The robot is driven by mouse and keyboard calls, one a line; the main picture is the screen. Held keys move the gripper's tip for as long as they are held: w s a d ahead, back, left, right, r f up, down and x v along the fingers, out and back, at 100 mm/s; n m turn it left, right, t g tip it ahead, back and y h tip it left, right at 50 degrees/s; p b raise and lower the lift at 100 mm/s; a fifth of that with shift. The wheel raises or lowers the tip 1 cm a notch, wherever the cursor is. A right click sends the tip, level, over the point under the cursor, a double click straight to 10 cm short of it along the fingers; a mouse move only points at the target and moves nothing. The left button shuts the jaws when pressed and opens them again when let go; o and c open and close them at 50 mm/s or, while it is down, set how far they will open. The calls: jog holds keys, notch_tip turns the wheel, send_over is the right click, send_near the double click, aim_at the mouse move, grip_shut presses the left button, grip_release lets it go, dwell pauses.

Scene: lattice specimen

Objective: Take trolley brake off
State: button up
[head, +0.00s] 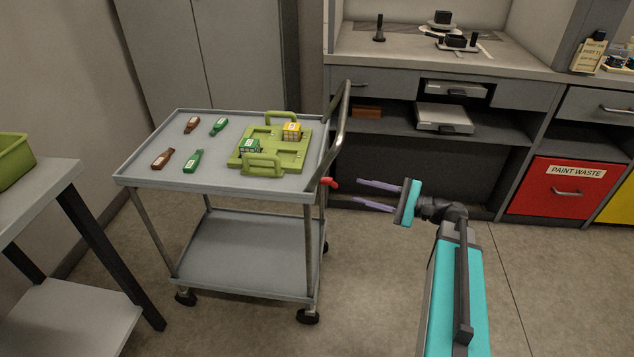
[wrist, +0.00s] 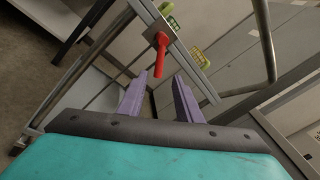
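The grey trolley (head: 140,182) stands left of centre in the head view, with a push handle at its right end. Its brake looks to be the small red lever (head: 330,182) at the right end, just below the top tray. In the wrist view the red lever (wrist: 159,52) hangs from a plate on the trolley's end, ahead of my gripper. My gripper (head: 361,192) is to the right of the lever, pointing at it. Its two purple fingers are apart and empty. In the wrist view the fingertips (wrist: 160,82) are short of the lever or beside it; contact cannot be told.
The trolley's top holds a green tray (head: 244,160) with two small crates, and several brown and green bottles (head: 193,160). A grey table (head: 60,175) stands at the left. A workbench (head: 520,70) with a red paint waste drawer (head: 550,190) is behind my arm. Floor right of the trolley is clear.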

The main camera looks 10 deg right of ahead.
aim_at(330, 183)
jog(key=shift+a, duration=0.1)
jog(key=b+x, duration=0.1)
jog(key=x, duration=1.2)
jog(key=shift+w+a, duration=0.2)
jog(key=shift+a, duration=0.1)
grip_shut()
